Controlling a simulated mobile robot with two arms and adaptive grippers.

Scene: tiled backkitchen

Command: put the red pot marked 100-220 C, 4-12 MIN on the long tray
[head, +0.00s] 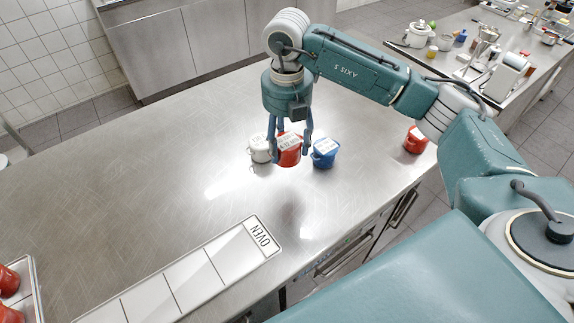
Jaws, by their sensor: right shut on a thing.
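My right gripper (290,145) points down and is shut on a red pot (288,155) with a white label on top; the print is too small to read. I cannot tell whether the pot touches the counter. The long tray (180,278) is a pale strip at the lower left, divided into several cells and marked OVEN at its right end. It looks empty and lies apart from the held pot, toward the front. Another red pot (416,141) stands at the right edge of the counter. My left gripper is not in view.
A white pot (259,149) stands just left of the held pot and a blue pot (324,153) just right of it. A second tray (38,300) with red pots (8,281) is cut off at the lower left. The steel counter (130,180) between is clear.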

